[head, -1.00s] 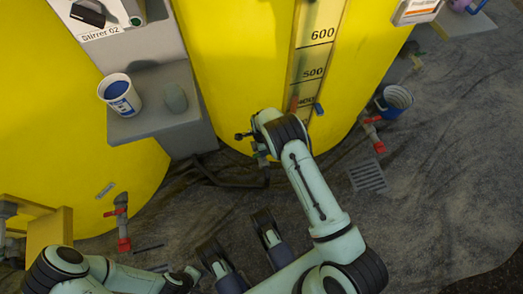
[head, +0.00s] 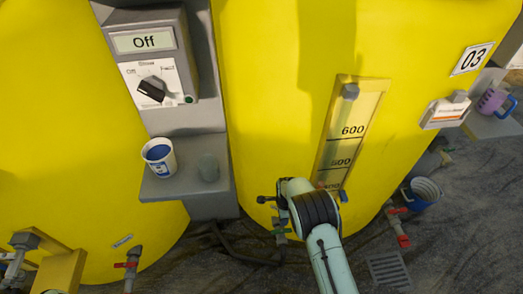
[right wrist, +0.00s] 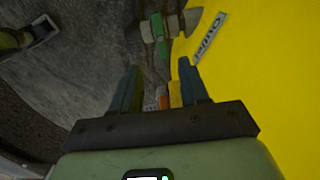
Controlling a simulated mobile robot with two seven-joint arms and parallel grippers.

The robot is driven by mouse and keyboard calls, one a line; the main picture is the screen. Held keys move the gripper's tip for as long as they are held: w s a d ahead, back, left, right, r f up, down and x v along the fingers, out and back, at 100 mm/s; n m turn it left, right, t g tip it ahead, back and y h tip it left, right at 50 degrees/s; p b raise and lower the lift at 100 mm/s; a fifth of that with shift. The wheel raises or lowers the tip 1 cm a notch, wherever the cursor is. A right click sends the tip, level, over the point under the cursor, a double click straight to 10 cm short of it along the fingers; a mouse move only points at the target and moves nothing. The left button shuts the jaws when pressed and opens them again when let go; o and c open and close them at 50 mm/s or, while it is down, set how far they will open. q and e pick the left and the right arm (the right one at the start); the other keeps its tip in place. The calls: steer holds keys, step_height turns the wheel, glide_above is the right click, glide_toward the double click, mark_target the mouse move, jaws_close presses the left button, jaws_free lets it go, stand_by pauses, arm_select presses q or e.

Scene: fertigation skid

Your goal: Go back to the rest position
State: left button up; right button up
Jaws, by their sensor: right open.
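My right arm (head: 325,245) comes up from the bottom of the head view and ends in front of the middle yellow tank (head: 275,80). Its gripper is hidden behind the arm there. In the right wrist view my right gripper (right wrist: 160,84) is open, its two dark blue fingers apart, with nothing held between them. A pipe fitting with a green part (right wrist: 163,40) lies beyond the fingertips, beside the yellow tank wall (right wrist: 265,70). Small orange and yellow parts show between the fingers, farther off. My left gripper is in neither view now.
A grey shelf (head: 172,193) holds a white and blue cup (head: 159,157) below a control box (head: 152,50) reading Off. A blue bucket (head: 421,192) and a red-handled valve (head: 398,228) stand right of my arm. A floor grate (head: 387,270) lies nearby.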

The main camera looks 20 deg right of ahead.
steer(key=shift+s, duration=0.1)
steer(key=s+a+r+n+y+p, duration=0.1)
steer(key=s+a+r+n+p, duration=0.15)
steer(key=s+p, duration=0.35)
steer(key=s+a+r+n+g+p, duration=0.1)
steer(key=s+r+n+p, duration=0.2)
steer(key=s, duration=0.5)
steer(key=s+a+r+n+y+p, duration=0.1)
steer(key=s+a+r+n+p, duration=0.15)
steer(key=s+p, duration=0.35)
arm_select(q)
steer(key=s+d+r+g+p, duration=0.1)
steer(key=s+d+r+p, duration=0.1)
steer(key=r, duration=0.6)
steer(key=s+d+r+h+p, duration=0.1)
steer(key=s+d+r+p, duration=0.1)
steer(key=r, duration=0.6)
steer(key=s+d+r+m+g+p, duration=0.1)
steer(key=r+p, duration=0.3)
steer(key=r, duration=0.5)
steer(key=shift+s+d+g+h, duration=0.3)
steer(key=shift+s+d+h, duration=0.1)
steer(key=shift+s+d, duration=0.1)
arm_select(e)
steer(key=s+a+r+n+y, duration=0.1)
steer(key=s+a+r+n, duration=0.6)
steer(key=s+r, duration=0.4)
steer(key=shift+s+a+n+y, duration=0.2)
steer(key=shift+s+n+y, duration=0.1)
steer(key=shift+s+n, duration=0.55)
